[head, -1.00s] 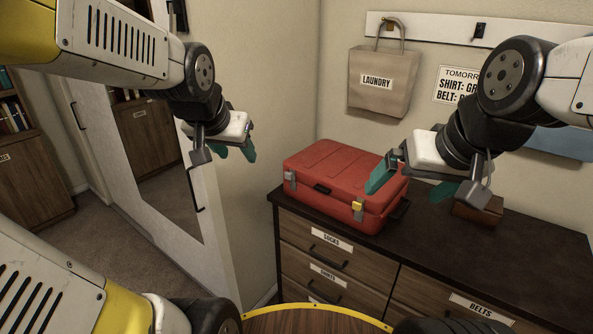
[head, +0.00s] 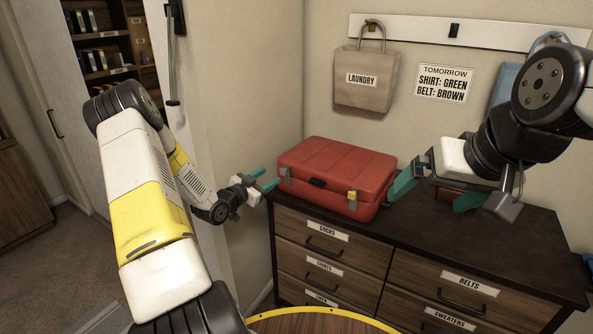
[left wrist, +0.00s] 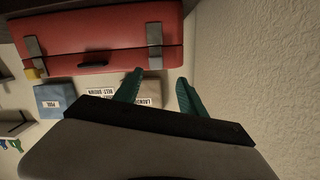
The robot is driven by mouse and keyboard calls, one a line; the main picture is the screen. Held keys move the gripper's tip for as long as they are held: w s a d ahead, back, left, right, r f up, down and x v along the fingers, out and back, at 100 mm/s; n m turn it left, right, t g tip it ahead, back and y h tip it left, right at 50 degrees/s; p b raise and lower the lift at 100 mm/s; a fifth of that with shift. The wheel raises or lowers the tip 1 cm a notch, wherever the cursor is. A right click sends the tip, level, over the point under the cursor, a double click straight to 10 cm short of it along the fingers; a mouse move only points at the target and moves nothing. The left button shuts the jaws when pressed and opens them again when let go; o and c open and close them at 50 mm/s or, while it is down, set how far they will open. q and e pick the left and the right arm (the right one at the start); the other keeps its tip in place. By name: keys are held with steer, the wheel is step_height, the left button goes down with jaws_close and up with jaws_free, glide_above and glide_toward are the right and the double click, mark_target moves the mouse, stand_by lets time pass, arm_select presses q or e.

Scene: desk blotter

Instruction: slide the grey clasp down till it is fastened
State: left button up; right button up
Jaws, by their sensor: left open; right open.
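A closed red case (head: 335,170) stands on the dresser. The grey clasp (head: 286,176) is on the left end of its front; a yellow clasp (head: 352,195) is near the right end. My left gripper (head: 266,180) is open and empty, just left of the grey clasp, fingers pointing toward the case. In the left wrist view the case appears upside down, with the grey clasp (left wrist: 154,40) beyond the fingers (left wrist: 158,90) and a gap between. I cannot tell whether the clasp is fastened. My right gripper (head: 436,190) is open and empty, right of the case.
A laundry bag (head: 366,80) and a paper sign (head: 445,83) hang on the wall. A wall corner is close to my left arm.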

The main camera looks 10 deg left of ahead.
mark_target(282, 172)
arm_select(q)
steer(key=shift+t+h, duration=0.4)
steer(key=shift+t, duration=0.1)
steer(key=x, duration=0.2)
steer(key=f+x, duration=0.1)
steer(key=x, duration=0.4)
steer(key=shift+s+d+f, duration=0.1)
steer(key=shift+d+f, duration=0.1)
steer(key=shift+d, duration=0.1)
jaws_close()
stand_by(0.8)
